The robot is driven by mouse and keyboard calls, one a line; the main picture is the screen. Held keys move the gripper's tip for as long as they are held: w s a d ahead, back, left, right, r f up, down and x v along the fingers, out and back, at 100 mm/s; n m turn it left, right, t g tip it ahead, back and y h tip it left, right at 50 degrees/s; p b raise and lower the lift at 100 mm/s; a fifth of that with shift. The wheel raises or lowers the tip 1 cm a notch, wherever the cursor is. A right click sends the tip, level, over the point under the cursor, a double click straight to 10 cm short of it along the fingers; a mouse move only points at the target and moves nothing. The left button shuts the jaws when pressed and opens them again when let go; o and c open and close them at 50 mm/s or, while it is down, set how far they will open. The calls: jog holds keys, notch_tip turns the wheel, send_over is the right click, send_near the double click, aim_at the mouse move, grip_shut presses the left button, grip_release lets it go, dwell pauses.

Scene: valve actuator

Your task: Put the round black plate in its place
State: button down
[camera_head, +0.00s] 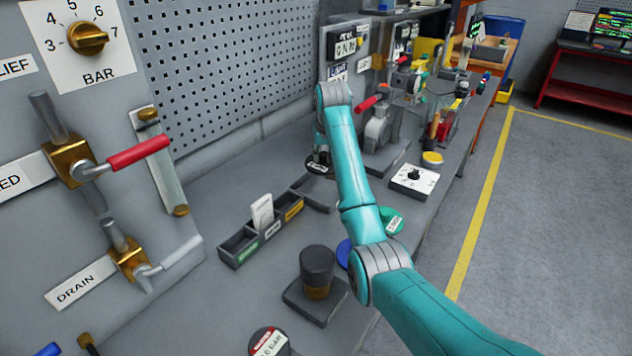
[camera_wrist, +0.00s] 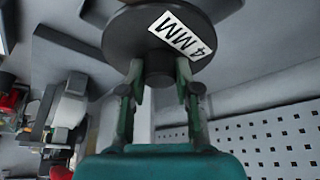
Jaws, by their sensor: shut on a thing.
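The round black plate (camera_wrist: 122,42) is in my gripper (camera_wrist: 160,80) in the wrist view, with the two fingers closed on a knob at its middle. A white label reading "4 MM" is on its face. In the head view my gripper (camera_head: 320,155) hangs over the bench beyond the divided tray, and the dark plate (camera_head: 318,170) shows small under it, partly hidden by my arm. I cannot tell whether the plate touches anything. No empty place for it can be clearly made out.
A black-capped post (camera_head: 317,265) stands nearer. A red-handled valve (camera_head: 378,125) and a white dial box (camera_head: 414,180) stand beyond my arm. A perforated panel (camera_head: 215,70) rises behind.

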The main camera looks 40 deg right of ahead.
aim_at(326, 167)
jog(key=shift+f, duration=4.75)
jog(key=shift+f, duration=0.15)
jog(key=c, duration=0.8)
grip_release()
jog(key=v, duration=1.1)
jog(key=shift+s+r, duration=0.15)
jog(key=shift+r, duration=0.45)
jog(key=shift+s, duration=0.15)
